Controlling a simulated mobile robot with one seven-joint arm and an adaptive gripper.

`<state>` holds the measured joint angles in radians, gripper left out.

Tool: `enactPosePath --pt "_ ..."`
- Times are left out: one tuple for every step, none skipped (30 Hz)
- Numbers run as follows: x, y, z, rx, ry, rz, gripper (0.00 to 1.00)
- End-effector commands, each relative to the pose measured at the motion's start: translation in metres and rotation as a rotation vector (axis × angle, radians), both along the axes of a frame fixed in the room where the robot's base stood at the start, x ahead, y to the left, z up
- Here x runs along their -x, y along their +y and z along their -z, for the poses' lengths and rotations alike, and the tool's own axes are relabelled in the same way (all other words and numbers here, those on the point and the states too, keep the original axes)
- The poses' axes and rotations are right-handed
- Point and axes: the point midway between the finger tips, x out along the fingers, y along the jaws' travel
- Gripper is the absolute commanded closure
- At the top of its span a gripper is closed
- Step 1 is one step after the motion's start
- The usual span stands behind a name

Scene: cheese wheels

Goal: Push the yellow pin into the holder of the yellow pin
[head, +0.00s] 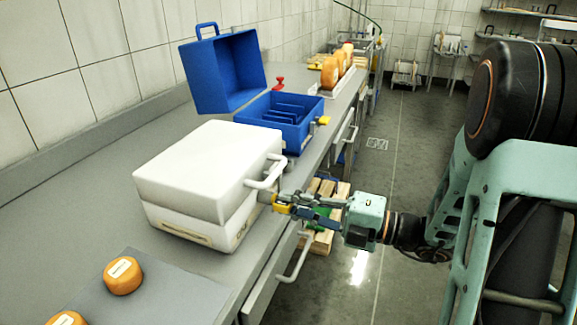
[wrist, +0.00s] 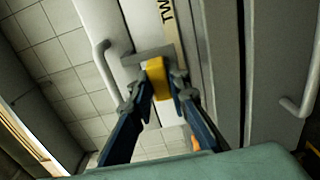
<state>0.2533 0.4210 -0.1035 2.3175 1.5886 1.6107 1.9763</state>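The yellow pin (head: 282,206) is at the front side of the closed white box (head: 205,175), below its lid handle. In the wrist view the yellow pin (wrist: 155,78) sits between my fingertips, its far end at a grey holder (wrist: 148,55) on the box side. How deep the pin sits in the holder cannot be told. My gripper (head: 292,204) reaches in from the right, its fingers closed against both sides of the pin; it also shows in the wrist view (wrist: 160,88). The fingers partly cover the pin and holder in the head view.
An open blue box (head: 284,138) with another yellow piece (head: 324,120) on its side stands behind the white box. The lid handle (head: 266,172) juts out just above my gripper. Orange cheese wheels (head: 123,275) lie on a grey mat at the front. A red item (head: 279,84) stands farther back.

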Motion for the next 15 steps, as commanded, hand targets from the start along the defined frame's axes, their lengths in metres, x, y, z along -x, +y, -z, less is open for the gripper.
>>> enactPosePath --pt "0.0000 0.0000 0.0001 0.000 0.000 0.000 0.93" --pt "0.0000 0.0000 0.0000 0.000 0.000 0.000 0.96" --pt "0.0000 0.0000 0.0001 0.000 0.000 0.000 1.00" --pt "0.0000 0.0000 0.0001 0.000 0.000 0.000 1.00" --pt "0.0000 0.0000 0.0001 0.000 0.000 0.000 1.00" --pt "0.0000 0.0000 0.0001 0.000 0.000 0.000 1.00" --pt "0.0000 0.0000 0.0000 0.000 0.000 0.000 1.00" --pt "0.0000 0.0000 0.0000 0.000 0.000 0.000 1.00" --pt "0.0000 -0.0003 -0.0001 0.000 0.000 0.000 1.00" --pt "0.0001 -0.0006 -0.0002 0.000 0.000 0.000 1.00" --pt "0.0002 -0.0012 -0.0003 0.000 0.000 0.000 1.00" --pt "0.0005 -0.0022 -0.0003 0.001 0.000 0.001 1.00" --pt "0.0007 -0.0031 -0.0004 0.001 0.000 0.001 1.00" --pt "0.0011 -0.0041 -0.0004 0.001 0.000 0.001 1.00" --pt "0.0015 -0.0053 -0.0002 0.001 0.000 0.001 1.00"
